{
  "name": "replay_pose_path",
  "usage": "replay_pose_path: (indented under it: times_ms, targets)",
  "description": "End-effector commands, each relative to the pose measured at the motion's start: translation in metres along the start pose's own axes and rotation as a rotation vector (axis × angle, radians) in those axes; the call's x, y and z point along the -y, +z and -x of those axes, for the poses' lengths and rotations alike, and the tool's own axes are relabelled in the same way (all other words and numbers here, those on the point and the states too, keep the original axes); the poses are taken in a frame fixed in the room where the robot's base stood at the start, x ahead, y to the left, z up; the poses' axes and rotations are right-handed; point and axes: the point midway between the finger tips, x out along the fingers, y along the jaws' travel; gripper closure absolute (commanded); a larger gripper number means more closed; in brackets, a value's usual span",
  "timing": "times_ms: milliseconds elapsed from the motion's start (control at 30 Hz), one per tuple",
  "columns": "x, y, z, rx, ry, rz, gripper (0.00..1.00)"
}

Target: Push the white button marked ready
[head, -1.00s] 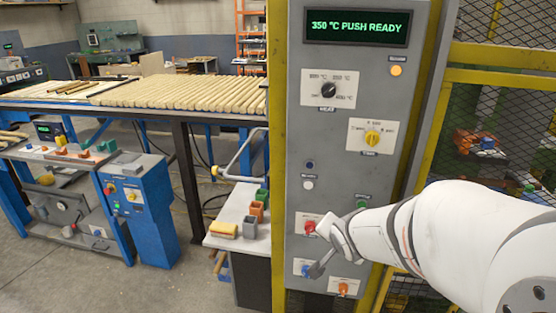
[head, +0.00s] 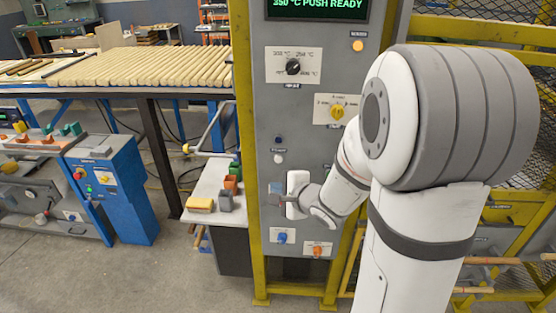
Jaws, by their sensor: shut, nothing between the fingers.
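The white button (head: 278,159) is a small round knob on the left part of the grey control panel (head: 262,110). It sits below a dark blue lamp or button (head: 279,140) and a small label too small to read. My gripper (head: 274,194) is shut and empty, a little below the white button in the picture. Its fingers point left, and I cannot tell how far they stand off the panel. The white button itself is uncovered. My gripper and wrist hide the red and green buttons. The display (head: 318,6) reads 350 °C PUSH READY.
The panel also bears a black dial (head: 293,67), a yellow knob (head: 337,112), an amber lamp (head: 358,46), a blue button (head: 282,238) and an orange button (head: 317,251). A yellow post (head: 243,100) edges it. A small table (head: 208,213) with blocks stands left.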

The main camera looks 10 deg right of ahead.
Motion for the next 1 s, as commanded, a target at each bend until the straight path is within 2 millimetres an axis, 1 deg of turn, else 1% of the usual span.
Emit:
replay_pose_path:
  times_ms: [133,233,500,600,667,800,1000]
  targets:
    - [0.004,-0.004,-0.006,0.0,-0.001,0.002,1.0]
    - [0.009,-0.01,-0.014,0.0,0.0,0.002,1.0]
    - [0.028,-0.03,-0.041,-0.001,0.0,0.003,1.0]
    - [0.038,-0.034,-0.047,-0.001,0.003,0.0,1.0]
    - [0.041,-0.037,-0.051,-0.001,0.002,0.001,1.0]
    - [0.044,-0.042,-0.058,0.0,0.001,0.002,1.0]
    - [0.045,-0.044,-0.061,0.001,0.001,0.003,1.0]
